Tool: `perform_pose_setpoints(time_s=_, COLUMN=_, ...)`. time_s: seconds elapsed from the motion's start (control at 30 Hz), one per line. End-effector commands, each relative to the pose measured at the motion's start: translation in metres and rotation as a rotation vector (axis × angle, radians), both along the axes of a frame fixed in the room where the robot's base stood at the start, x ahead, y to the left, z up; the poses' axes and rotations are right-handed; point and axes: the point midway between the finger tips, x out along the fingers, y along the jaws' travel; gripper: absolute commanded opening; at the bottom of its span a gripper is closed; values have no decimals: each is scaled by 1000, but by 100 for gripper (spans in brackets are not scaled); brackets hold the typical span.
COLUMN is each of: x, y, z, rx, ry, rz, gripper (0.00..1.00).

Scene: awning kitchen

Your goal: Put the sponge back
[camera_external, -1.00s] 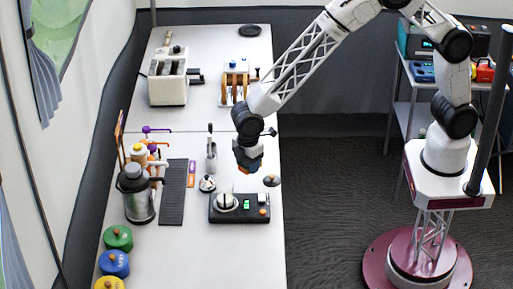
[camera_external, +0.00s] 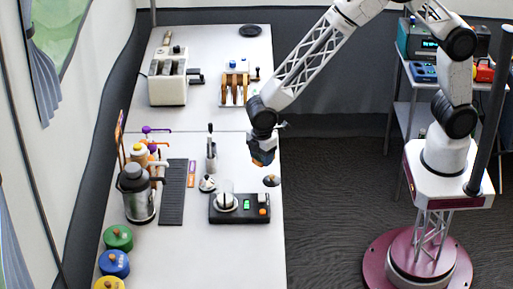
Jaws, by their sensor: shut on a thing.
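My gripper (camera_external: 262,158) hangs over the right edge of the long white counter (camera_external: 225,255), pointing down. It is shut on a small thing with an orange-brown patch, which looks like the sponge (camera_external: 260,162). The fingers hide most of it and it is too small to make out clearly. A small round brown dish (camera_external: 272,181) lies on the counter edge just below my gripper in the picture. No other sponge can be made out.
A black scale with a green display (camera_external: 240,208) sits in front of my gripper. A grey upright holder (camera_external: 211,157) and a small white pot (camera_external: 207,184) stand to its left.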

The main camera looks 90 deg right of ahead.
Motion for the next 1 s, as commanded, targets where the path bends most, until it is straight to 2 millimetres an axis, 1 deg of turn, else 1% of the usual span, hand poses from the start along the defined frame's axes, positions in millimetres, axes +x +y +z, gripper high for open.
perform_pose_setpoints(time_s=0.03, x=-10, y=-10, z=-1, rx=0, ry=0, rz=-3, gripper=27)
perform_pose_setpoints(time_s=0.2, x=-44, y=-41, z=-9, rx=1, ry=-1, rz=-3, gripper=27)
perform_pose_setpoints(time_s=0.3, x=-63, y=-55, z=-13, rx=1, ry=0, rz=-2, gripper=27)
perform_pose_setpoints(time_s=0.43, x=-80, y=-68, z=-16, rx=1, ry=-3, rz=-2, gripper=27)
perform_pose_setpoints(time_s=0.5, x=-86, y=-73, z=-17, rx=1, ry=-1, rz=-1, gripper=27)
perform_pose_setpoints(time_s=0.63, x=-91, y=-76, z=-19, rx=1, ry=-1, rz=0, gripper=27)
perform_pose_setpoints(time_s=1.0, x=-91, y=-76, z=-19, rx=2, ry=-2, rz=0, gripper=27)
